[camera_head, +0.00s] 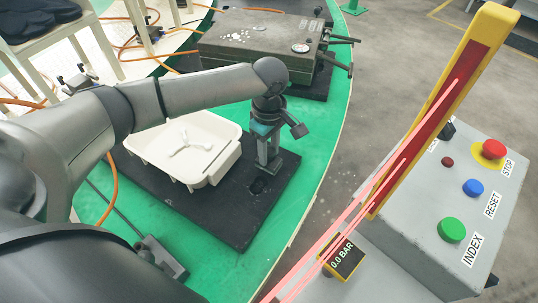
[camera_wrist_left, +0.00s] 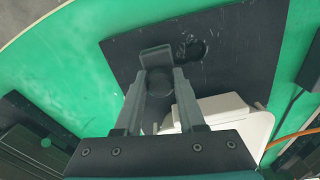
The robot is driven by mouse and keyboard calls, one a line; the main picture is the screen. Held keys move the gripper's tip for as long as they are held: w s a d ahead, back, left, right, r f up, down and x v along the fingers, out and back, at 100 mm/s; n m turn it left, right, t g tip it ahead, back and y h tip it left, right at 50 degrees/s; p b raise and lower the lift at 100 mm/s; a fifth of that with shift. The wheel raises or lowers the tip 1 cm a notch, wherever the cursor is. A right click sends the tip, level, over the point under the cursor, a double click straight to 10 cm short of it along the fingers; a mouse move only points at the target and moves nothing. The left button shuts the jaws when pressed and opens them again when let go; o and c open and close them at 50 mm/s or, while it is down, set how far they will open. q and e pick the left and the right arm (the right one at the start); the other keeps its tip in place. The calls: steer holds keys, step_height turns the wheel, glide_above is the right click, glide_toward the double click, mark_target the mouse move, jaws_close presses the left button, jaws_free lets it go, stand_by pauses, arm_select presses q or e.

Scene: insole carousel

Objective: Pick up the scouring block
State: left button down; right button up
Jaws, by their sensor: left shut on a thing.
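My left gripper (camera_head: 268,158) points down over the right part of a black mat (camera_head: 225,222), just right of a white tray. Its fingers (camera_wrist_left: 160,76) are shut on a small dark grey block (camera_wrist_left: 156,57), which looks like the scouring block. In the head view the block (camera_head: 287,161) shows at the fingertips, low over the mat; I cannot tell whether it touches the mat. The fingers hide part of it. My right gripper is not in view.
The white tray (camera_head: 148,151) stands close beside the gripper, with a light three-armed piece inside. A grey machine box (camera_head: 240,45) is behind. A control box (camera_head: 430,180) with buttons and a yellow-framed light curtain (camera_head: 490,25) stand at right.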

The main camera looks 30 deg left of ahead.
mark_target(269, 150)
arm_select(q)
step_height(269, 150, up, 18)
steer(key=p, duration=0.4)
steer(key=shift+f, duration=0.25)
steer(key=c, duration=1.1)
jaws_free()
steer(key=shift+f, duration=0.1)
jaws_close()
